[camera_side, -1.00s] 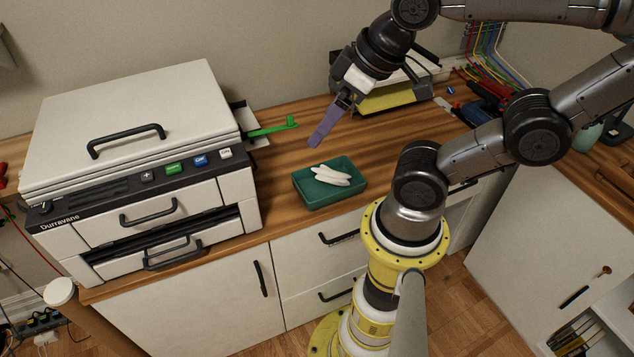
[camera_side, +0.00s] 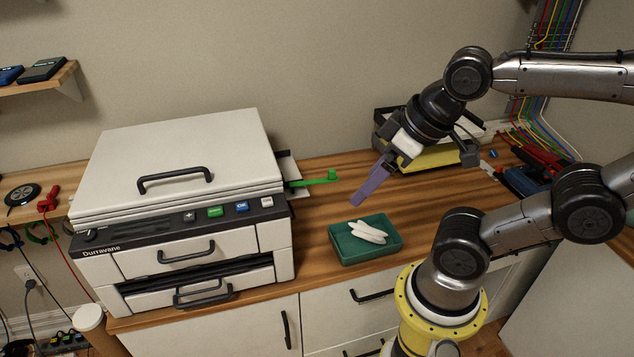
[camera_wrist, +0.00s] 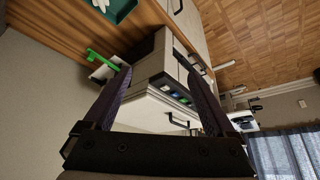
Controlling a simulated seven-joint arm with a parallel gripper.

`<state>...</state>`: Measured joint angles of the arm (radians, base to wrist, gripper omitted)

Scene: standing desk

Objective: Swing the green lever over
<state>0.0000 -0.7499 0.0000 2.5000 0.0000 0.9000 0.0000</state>
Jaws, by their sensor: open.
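The green lever (camera_side: 314,181) sticks out to the right from the side of a white printer-like machine (camera_side: 180,170), above the wooden desk. It also shows in the wrist view (camera_wrist: 102,60), to the left of the fingers, with the machine (camera_wrist: 165,75) beyond. My gripper (camera_side: 371,187) has purple fingers pointing down and left. It is to the right of the lever's end, with a clear gap between them. The wrist view shows the two fingers (camera_wrist: 160,85) spread apart with nothing between them. In the side view the fingers overlap, so their gap is hidden.
A green tray (camera_side: 340,248) with several white objects (camera_side: 367,232) stands on the desk below my gripper. Red tools and cables (camera_side: 545,160) lie at the right. Bare desk lies between lever and tray.

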